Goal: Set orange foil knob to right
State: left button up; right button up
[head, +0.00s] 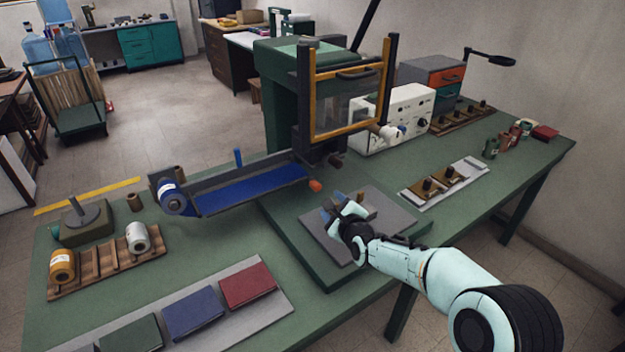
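A small orange-red knob (315,185) sits at the right end of the blue foil strip (250,190), on the front of the green press (277,110). I cannot read which way it is set. My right gripper (342,207) comes in from the lower right and is over the grey plate (397,218) on the press bed. It is a little right of and in front of the knob, apart from it. Small blue and tan shapes show at its fingers; whether the fingers are open or shut is unclear. My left gripper is not in view.
An orange-framed clear guard (389,85) stands raised above the bed. A blue foil roll (172,197) is at the strip's left end. A white control box (395,118) stands behind. Coloured covers (193,314) lie at the front left; a spool rack (108,265) is behind them.

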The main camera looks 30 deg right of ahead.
aim_at(318, 188)
jog(key=p+x, duration=0.2)
jog(key=x, duration=1)
jog(key=shift+w+d+f, duration=0.15)
jog(key=shift+w, duration=0.25)
grip_shut()
